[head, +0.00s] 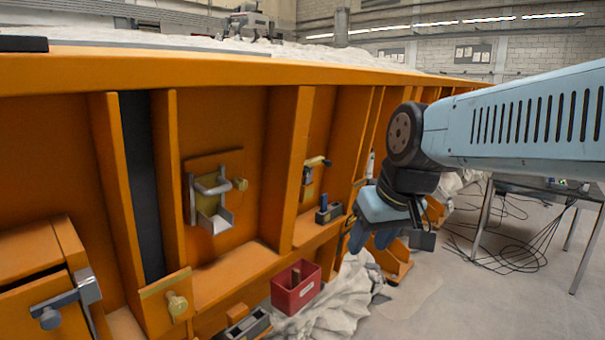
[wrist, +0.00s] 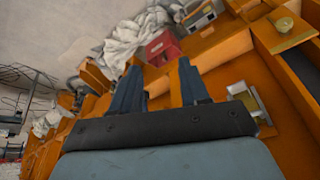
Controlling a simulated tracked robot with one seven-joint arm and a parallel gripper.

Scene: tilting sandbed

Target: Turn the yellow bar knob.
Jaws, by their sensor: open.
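The pale yellow bar knob (head: 177,304) sits on an orange plate at the lower left of the head view, low on the sandbed's side. A yellowish knob on an orange plate, apparently the same one, shows at the upper right of the wrist view (wrist: 284,25). My gripper (head: 371,240) hangs to the right of the knob in the head view, well apart from it, with its fingers pointing down. In the wrist view its two blue fingers (wrist: 160,88) are spread, with nothing between them.
A red box (head: 296,288) stands below, beside crumpled white sheeting (head: 338,304). A steel latch (head: 70,300) juts out at left. Orange ribs (head: 289,165) protrude. Cables lie on the right floor.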

